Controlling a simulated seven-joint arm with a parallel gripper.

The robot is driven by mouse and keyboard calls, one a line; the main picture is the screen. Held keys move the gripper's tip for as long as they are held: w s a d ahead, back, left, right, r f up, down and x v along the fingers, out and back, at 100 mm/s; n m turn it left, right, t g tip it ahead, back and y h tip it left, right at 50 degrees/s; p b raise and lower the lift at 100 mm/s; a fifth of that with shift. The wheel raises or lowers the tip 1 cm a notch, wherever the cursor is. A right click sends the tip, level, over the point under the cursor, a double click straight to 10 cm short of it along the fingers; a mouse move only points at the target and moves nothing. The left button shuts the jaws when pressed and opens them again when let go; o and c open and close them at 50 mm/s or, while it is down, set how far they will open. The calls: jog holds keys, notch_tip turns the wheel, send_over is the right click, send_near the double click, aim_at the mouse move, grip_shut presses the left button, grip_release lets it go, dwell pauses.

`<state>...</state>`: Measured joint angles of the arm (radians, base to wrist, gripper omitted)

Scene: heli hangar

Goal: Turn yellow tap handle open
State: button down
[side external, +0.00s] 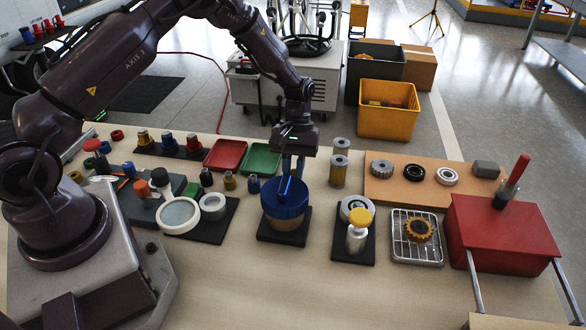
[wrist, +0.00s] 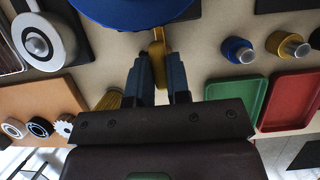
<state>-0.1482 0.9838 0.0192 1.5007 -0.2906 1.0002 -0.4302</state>
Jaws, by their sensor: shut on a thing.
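My gripper (side external: 290,178) points down at the far side of a blue round drum (side external: 285,197), which has a tan lower part and stands on a black mat. In the wrist view, my gripper (wrist: 158,72) has its two blue fingers shut on a narrow yellow handle (wrist: 157,48). The handle sits at the edge of the blue drum, which fills the top of that view (wrist: 130,10). In the side view I cannot make out the handle behind the drum and fingers. Its turn angle is unclear.
A green tray (side external: 261,160) and a red tray (side external: 225,155) lie behind left. Yellow filter cylinders (side external: 339,172) stand close on the right. A yellow-capped jar (side external: 357,232) and a red box (side external: 505,240) stand further right. The table front is clear.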

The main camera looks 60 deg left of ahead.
dwell(0.5)
jog(key=c, duration=1.1)
grip_release()
jog(key=v, duration=1.3)
jog(key=shift+w, duration=0.1)
jog(key=shift+f, duration=0.1)
